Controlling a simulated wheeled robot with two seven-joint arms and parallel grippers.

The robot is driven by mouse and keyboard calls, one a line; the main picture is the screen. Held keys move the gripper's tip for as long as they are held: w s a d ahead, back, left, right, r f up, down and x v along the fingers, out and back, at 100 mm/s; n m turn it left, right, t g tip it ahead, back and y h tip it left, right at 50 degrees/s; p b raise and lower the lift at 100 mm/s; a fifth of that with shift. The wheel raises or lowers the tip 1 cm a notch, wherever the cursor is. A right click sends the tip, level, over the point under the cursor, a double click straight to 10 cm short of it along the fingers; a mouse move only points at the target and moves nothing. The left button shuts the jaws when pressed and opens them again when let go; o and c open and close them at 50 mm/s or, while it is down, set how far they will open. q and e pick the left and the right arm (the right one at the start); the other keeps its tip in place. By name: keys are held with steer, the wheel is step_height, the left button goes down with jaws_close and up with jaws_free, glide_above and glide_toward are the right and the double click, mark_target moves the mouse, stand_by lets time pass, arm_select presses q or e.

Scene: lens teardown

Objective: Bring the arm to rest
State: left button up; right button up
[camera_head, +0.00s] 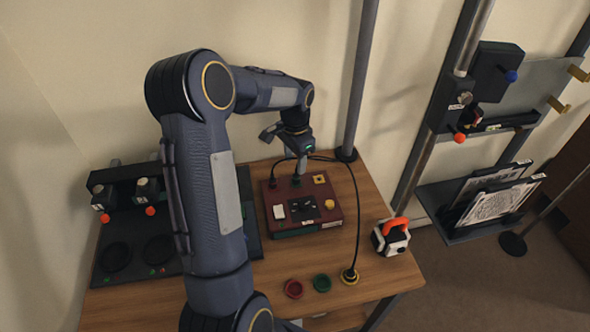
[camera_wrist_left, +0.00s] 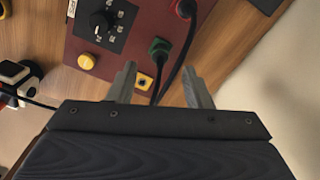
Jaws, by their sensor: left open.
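My left arm reaches in over the table, and its gripper (camera_head: 297,165) is above the back of a dark red box (camera_head: 330,214). In the left wrist view the gripper's two fingers (camera_wrist_left: 161,88) are apart, with nothing clamped between them. The box (camera_wrist_left: 90,17) lies beyond the fingertips there. A green plug (camera_wrist_left: 158,48) and a red plug (camera_wrist_left: 186,8) sit in the box with black cables running back from them. One cable passes below the gap between the fingers; whether it touches them I cannot tell. My right gripper is not in view.
A dark station with knobs (camera_head: 148,190) stands left, partly behind my arm. A black cable (camera_head: 357,215) loops to a yellow-ringed end. Red (camera_head: 293,289) and green (camera_head: 321,283) rings lie in front. An orange-handled device (camera_head: 391,237) stands right. A pole (camera_head: 360,80) rises behind.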

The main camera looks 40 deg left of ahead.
arm_select(q)
steer(key=shift+r, duration=1.05)
steer(key=shift+s+f, duration=0.1)
